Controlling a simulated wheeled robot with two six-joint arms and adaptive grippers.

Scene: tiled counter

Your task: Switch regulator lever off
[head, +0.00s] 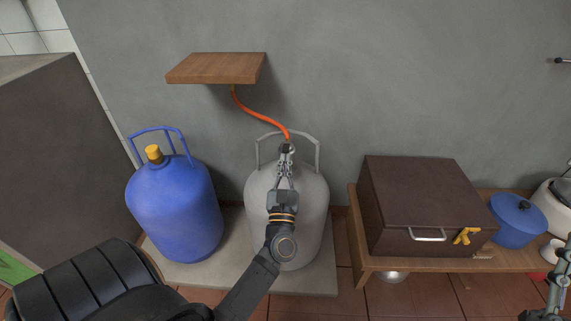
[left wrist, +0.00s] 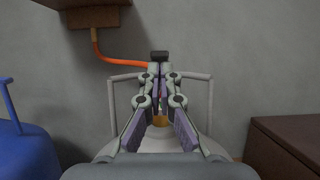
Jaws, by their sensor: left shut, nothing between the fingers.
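The grey gas cylinder (head: 313,210) stands upright on a low slab, with a grey handle frame around its top. An orange hose (head: 262,121) runs from under the wooden wall shelf down to the regulator (head: 286,148) on the cylinder's top. My left gripper (head: 286,163) is in front of the cylinder's top, shut and empty, its fingertips at or close to the regulator. In the left wrist view, the regulator's dark top (left wrist: 159,56) shows just above the fingertips; the fingers hide the lever, so its position cannot be told. My right gripper (head: 559,285) shows only partly at the right edge; its state is unclear.
A blue cylinder (head: 175,212) with a yellow cap stands to the left on the slab (head: 310,281). The wooden shelf (head: 217,68) juts from the wall above. A brown box (head: 418,199) and a blue pot (head: 518,222) sit on a low wooden bench to the right.

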